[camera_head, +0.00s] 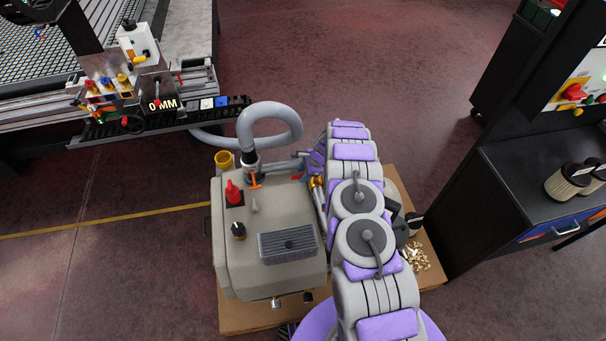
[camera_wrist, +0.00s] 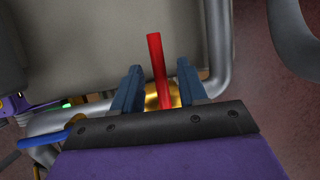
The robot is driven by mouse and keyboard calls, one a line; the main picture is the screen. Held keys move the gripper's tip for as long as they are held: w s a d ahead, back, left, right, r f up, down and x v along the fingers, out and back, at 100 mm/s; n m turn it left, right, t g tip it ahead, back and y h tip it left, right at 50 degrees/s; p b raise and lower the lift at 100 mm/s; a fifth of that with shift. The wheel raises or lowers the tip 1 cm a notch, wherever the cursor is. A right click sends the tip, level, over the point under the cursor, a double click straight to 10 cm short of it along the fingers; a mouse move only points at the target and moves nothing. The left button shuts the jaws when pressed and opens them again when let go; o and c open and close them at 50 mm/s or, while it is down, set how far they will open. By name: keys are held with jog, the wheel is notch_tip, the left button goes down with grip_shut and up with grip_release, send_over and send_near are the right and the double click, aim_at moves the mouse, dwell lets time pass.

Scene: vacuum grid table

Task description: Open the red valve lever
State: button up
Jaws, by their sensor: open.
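The red valve lever (camera_wrist: 156,62) is a straight red bar in the wrist view. It rises from a brass valve body (camera_wrist: 175,98) on a grey pipe. My gripper (camera_wrist: 159,68) is open, with one dark blue finger on each side of the lever. A gap shows between the lever and each finger, and the lever's end reaches past the fingertips. In the head view, a small red piece of the lever (camera_head: 297,177) and the brass valve (camera_head: 317,182) show beside the machine, partly hidden by my arm.
The grey vacuum pump (camera_head: 235,270) carries a red knob (camera_head: 234,193), an orange handle (camera_head: 255,181) and a grey hose (camera_head: 283,112). It stands on a wooden board. A black cabinet (camera_head: 500,190) is at right and a grid table (camera_head: 50,55) at upper left. Open floor lies between them.

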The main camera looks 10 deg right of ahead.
jog(key=shift+a+f, duration=0.1)
jog(key=shift+f, duration=0.15)
jog(key=shift+c, duration=0.3)
grip_shut()
